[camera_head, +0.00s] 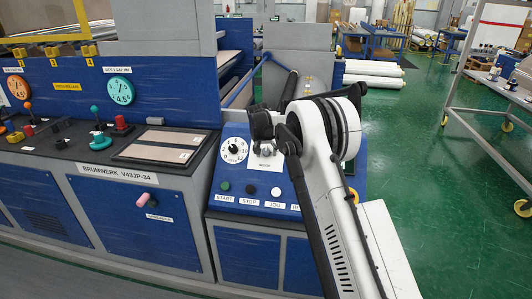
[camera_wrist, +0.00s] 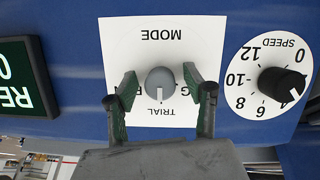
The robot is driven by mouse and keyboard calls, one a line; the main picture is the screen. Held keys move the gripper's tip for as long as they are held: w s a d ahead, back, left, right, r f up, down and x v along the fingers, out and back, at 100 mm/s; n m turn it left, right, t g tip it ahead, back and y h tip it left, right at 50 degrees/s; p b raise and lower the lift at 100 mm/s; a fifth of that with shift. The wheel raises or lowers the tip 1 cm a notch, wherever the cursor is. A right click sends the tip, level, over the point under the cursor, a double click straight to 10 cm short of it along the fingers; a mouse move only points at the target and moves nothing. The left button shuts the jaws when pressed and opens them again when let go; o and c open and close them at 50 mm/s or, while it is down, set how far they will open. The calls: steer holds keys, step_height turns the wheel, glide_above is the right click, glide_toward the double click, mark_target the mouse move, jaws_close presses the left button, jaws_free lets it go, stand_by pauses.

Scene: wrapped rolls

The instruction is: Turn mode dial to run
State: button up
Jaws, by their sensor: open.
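The mode dial (camera_wrist: 160,84) is a small round grey knob on a white plate (camera_wrist: 118,40) marked MODE, upside down in the wrist view. Its white pointer line points toward the TRIAL label. Other position labels on the plate are partly hidden behind the fingers. My gripper (camera_wrist: 160,77) is open, with one green-padded finger on each side of the knob and a visible gap at both sides. In the head view my gripper (camera_head: 261,126) is just above and in front of the dial (camera_head: 266,150) on the blue sloping panel.
A black speed dial (camera_wrist: 282,84) with a numbered white face sits close to the right of the mode plate in the wrist view. A dark green label plate (camera_wrist: 20,78) is at left. In the head view, START, STOP and JOG buttons (camera_head: 250,189) line the panel below.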

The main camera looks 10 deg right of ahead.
steer(key=c, duration=1.1)
steer(key=m+y+b, duration=0.1)
steer(key=m+b, duration=0.1)
steer(key=shift+f+m, duration=0.15)
steer(key=shift+m, duration=0.25)
steer(key=m+t+b, duration=0.1)
steer(key=m+b, duration=0.1)
steer(key=m, duration=0.1)
steer(key=shift+y, duration=0.4)
steer(key=m+t+b, duration=0.1)
steer(key=m+b, duration=0.1)
steer(key=m, duration=0.2)
steer(key=shift+y, duration=0.4)
steer(key=shift+m+t+b, duration=0.4)
steer(key=shift+m+b, duration=0.25)
steer(key=shift+m, duration=0.75)
